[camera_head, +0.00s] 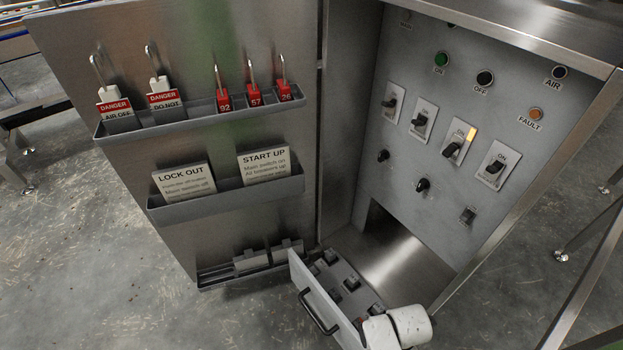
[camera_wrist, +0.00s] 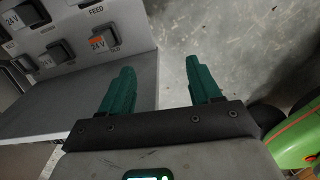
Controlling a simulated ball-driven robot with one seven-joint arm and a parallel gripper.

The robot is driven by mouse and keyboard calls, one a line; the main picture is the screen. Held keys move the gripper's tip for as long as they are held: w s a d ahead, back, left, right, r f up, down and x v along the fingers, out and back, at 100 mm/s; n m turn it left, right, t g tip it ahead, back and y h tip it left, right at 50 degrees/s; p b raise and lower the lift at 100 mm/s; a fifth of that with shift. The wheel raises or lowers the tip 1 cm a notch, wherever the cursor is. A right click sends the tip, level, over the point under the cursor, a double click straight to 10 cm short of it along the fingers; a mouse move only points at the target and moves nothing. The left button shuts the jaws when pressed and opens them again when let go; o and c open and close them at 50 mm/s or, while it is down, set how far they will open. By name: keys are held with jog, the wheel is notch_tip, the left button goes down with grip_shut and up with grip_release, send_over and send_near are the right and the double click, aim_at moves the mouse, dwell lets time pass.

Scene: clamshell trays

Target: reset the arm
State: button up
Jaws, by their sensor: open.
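My gripper (camera_wrist: 162,72) shows in the wrist view with two green fingers spread apart. Nothing is between them, and bare concrete floor lies behind the gap. The left finger is close to the edge of a grey drawer (camera_wrist: 90,95), but I cannot tell whether they touch. In the head view the pulled-out drawer (camera_head: 318,292) has a dark handle and several dark modules. White rounded parts of my arm (camera_head: 410,325) show at its right end; the gripper itself is not seen there.
A steel cabinet with a switch panel (camera_head: 425,150) stands at right. Its open door (camera_head: 130,45) carries racks with red padlocks, danger tags and cards. A steel frame (camera_head: 590,270) stands at the right edge. Floor (camera_head: 80,250) is clear at lower left.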

jog(key=s+d+r+m+t, duration=0.1)
jog(key=s+d+r+m, duration=0.3)
jog(key=s+r+m, duration=0.55)
jog(key=s+d+r+m, duration=0.3)
jog(key=s+r+m, duration=0.55)
jog(key=m, duration=0.65)
notch_tip(320, 180, up, 26)
jog(key=w+p, duration=0.2)
jog(key=p, duration=2.2)
jog(key=shift+d, duration=0.25)
jog(key=shift+s, duration=0.15)
